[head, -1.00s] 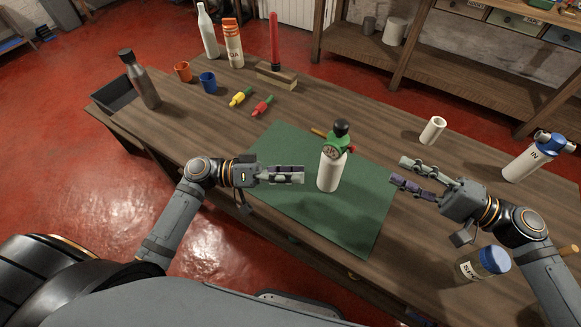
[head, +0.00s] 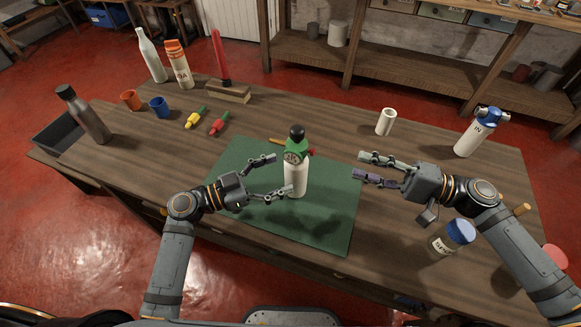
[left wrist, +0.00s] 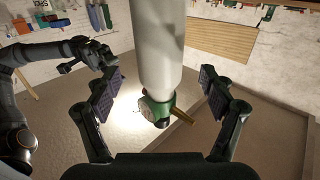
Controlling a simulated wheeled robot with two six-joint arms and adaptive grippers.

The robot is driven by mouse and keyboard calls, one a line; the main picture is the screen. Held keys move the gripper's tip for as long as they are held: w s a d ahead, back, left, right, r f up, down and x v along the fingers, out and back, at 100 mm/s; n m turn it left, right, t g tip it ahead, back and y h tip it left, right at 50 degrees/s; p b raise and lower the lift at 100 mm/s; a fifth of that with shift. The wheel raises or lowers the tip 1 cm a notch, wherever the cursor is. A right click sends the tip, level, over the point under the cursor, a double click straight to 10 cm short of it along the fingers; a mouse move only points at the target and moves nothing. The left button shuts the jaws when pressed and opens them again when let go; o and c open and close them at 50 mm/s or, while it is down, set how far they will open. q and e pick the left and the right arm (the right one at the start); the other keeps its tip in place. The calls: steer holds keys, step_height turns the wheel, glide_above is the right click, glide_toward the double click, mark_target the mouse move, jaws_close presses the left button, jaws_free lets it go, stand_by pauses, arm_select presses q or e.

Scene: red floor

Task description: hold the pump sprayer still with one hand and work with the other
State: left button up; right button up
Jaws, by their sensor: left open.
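The pump sprayer (head: 295,181) stands upright on the green mat (head: 334,215), with a white body, green collar and black knob. My left gripper (head: 281,174) is open at its left side, fingers pointing at it. In the left wrist view the sprayer (left wrist: 163,48) appears upside down between the spread fingers of my left gripper (left wrist: 158,82), with a gap on each side. I cannot tell how deep it sits between them. My right gripper (head: 360,167) is open and empty, right of the sprayer and apart from it, over the mat's right edge.
A white cylinder (head: 386,122), a blue-topped bottle (head: 470,136) and a blue-lidded jar (head: 453,238) stand on the right. Yellow (head: 195,118) and red (head: 219,123) pieces, cups, bottles and a dark tray (head: 57,134) are left and behind. The mat's front is clear.

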mark_target(296, 167)
arm_select(q)
steer(key=x, duration=0.5)
steer(key=shift+d, duration=0.15)
steer(key=c, duration=1.5)
steer(key=shift+c, duration=0.6)
arm_select(e)
steer(key=shift+c, duration=0.6)
jaws_close()
